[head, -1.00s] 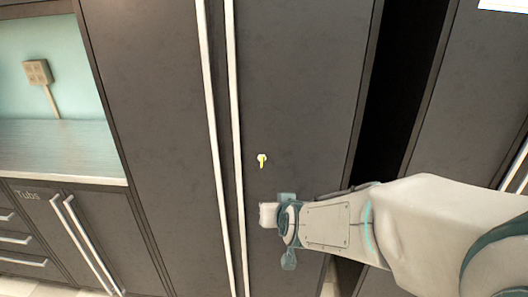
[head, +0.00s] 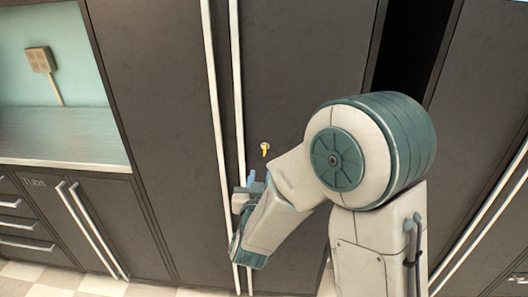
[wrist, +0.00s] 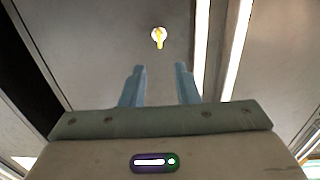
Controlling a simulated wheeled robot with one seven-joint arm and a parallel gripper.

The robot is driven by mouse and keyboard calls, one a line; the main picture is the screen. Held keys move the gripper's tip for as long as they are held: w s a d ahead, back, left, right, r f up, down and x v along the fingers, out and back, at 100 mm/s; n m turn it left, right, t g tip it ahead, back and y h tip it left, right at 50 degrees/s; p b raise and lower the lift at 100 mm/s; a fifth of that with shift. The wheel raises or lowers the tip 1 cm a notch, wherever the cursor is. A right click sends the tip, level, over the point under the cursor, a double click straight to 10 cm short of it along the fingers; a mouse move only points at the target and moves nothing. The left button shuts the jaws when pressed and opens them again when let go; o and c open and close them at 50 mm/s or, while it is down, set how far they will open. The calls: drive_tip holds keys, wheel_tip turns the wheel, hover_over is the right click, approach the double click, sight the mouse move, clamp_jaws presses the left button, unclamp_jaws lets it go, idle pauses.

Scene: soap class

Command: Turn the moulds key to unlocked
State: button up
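The small yellow key (head: 265,150) sits in a pale round lock on the dark cabinet door (head: 290,60), just right of the long white handles. In the wrist view the key (wrist: 158,41) shows ahead of the fingers and roughly centred between them. My gripper (wrist: 160,82) is open, with two blue fingers apart and nothing between them. In the head view my gripper (head: 258,178) is just below the key and apart from it. My arm hides part of the gripper there. I see no label saying moulds.
Two long white vertical handles (head: 222,130) run down the doors left of the key. A counter (head: 60,140) and a lower cupboard marked Tubs (head: 90,215) stand at the left. A dark gap (head: 415,50) lies right of the door.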

drive_tip(key=w+p, duration=0.3)
drive_tip(key=w, duration=0.9)
drive_tip(key=shift+d, duration=0.3)
clamp_jaws()
